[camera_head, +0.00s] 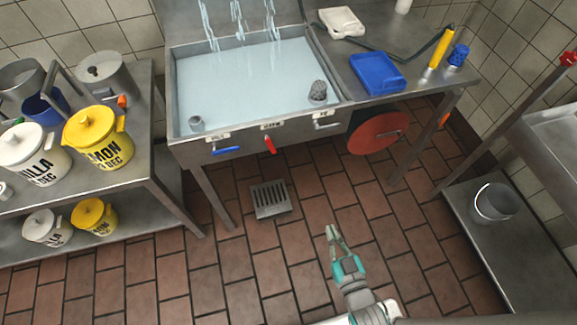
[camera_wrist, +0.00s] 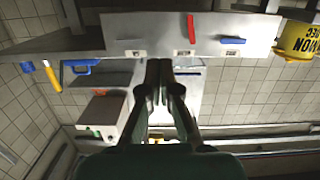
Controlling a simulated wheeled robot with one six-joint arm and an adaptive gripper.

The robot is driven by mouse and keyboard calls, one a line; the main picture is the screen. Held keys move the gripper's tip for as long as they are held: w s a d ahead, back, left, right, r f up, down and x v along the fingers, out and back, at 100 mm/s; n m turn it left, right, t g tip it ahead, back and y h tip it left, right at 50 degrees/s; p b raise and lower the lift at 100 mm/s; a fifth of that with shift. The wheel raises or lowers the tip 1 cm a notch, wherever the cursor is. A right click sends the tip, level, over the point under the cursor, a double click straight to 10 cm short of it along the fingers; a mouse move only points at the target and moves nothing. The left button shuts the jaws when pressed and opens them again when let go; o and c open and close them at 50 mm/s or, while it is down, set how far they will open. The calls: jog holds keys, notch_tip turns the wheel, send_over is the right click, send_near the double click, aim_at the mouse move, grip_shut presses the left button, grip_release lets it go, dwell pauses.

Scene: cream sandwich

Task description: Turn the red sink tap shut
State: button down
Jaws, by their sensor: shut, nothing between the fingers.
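The red sink tap (camera_head: 270,144) is a lever on the sink's front panel, between a blue lever (camera_head: 227,150) and a grey one (camera_head: 325,125). It hangs roughly straight down. The sink (camera_head: 205,138) is full of water, with several streams falling at its back. The red tap also shows in the wrist view (camera_wrist: 191,28), which is upside down. My gripper (camera_head: 330,232) is shut and empty, in front of the sink and apart from the tap, lower and to its right. In the wrist view its fingers (camera_wrist: 163,75) point toward the sink panel.
A floor drain (camera_head: 270,198) lies below the sink. A red disc (camera_head: 378,132) hangs under the right counter. A table with tubs (camera_head: 97,140) stands left. A low shelf with a bucket (camera_head: 494,203) and a red handle (camera_head: 568,58) are right. The floor before the sink is clear.

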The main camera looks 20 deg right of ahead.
jog(key=w+a+f+n+g+y, duration=0.1)
jog(key=w+a+f+n, duration=0.2)
jog(key=f+n, duration=0.15)
jog(key=w+a+f+n+g, duration=0.2)
jog(key=w+f+n, duration=0.1)
jog(key=f, duration=0.2)
jog(key=n+t+h, duration=0.5)
jog(key=n, duration=0.5)
send_near(265, 147)
jog(key=s+a, duration=0.3)
jog(key=a, duration=0.2)
jog(key=x, duration=0.9)
jog(key=shift+w+d+f, duration=0.1)
jog(key=shift+d+f, duration=0.2)
jog(key=shift+f, duration=0.1)
jog(key=shift+d+r, duration=0.2)
jog(key=shift+d, duration=1)
jog(key=shift+d+r, duration=0.25)
jog(key=shift+d, duration=0.5)
jog(key=shift+n, duration=0.25)
